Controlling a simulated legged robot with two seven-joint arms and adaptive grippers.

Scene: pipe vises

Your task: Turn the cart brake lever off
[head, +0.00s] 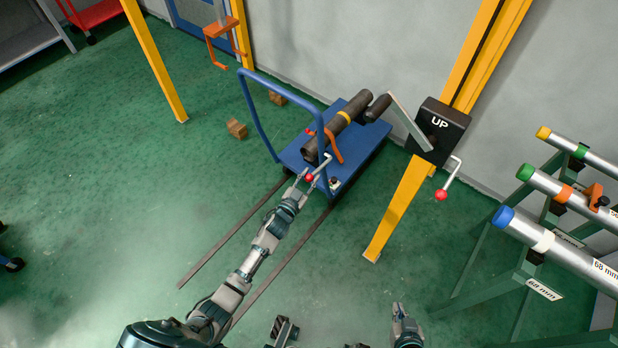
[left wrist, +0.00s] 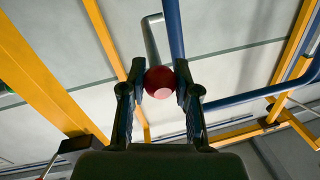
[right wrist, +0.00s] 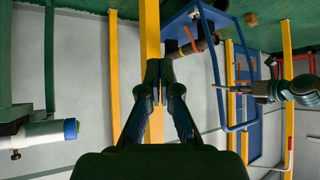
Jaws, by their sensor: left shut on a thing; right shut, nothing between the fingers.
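The blue cart (head: 352,150) stands on floor rails by the wall, with a tall blue push handle at its near left end. A lever with a red ball knob (head: 309,177) sits at the cart's near end. My left gripper (head: 306,180) is at this knob. In the left wrist view the red knob (left wrist: 160,82) is between the fingers, which are shut on it; a grey bent rod (left wrist: 152,42) runs up from it. My right gripper (head: 401,312) is low at the bottom of the head view. In the right wrist view its fingertips (right wrist: 160,72) meet, with nothing between them.
A dark pipe (head: 338,125) lies on the cart. A yellow post carries a black box marked UP (head: 437,130) with a red-knobbed crank (head: 447,180). A green rack (head: 519,262) with several pipes stands at the right. The floor left of the rails is mostly clear.

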